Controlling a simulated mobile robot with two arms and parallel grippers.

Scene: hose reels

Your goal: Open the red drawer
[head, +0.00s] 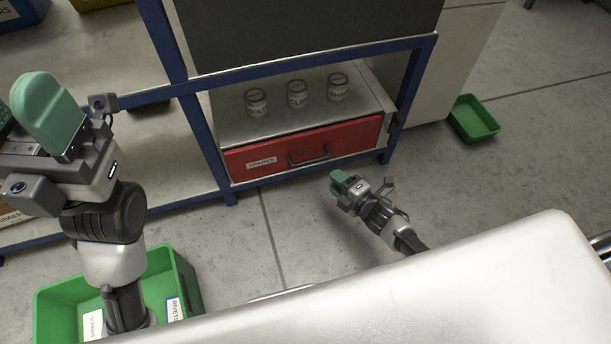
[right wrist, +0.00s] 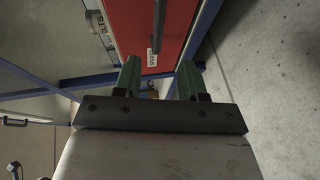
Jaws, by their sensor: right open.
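The red drawer (head: 345,140) is at the bottom of the blue-framed shelf in the head view and looks closed.
Three white labelled cans (head: 297,91) stand on the surface above the drawer. A green bin (head: 185,272) is at the lower left and a green tray (head: 474,120) lies on the floor at right. The floor in front of the drawer is clear.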

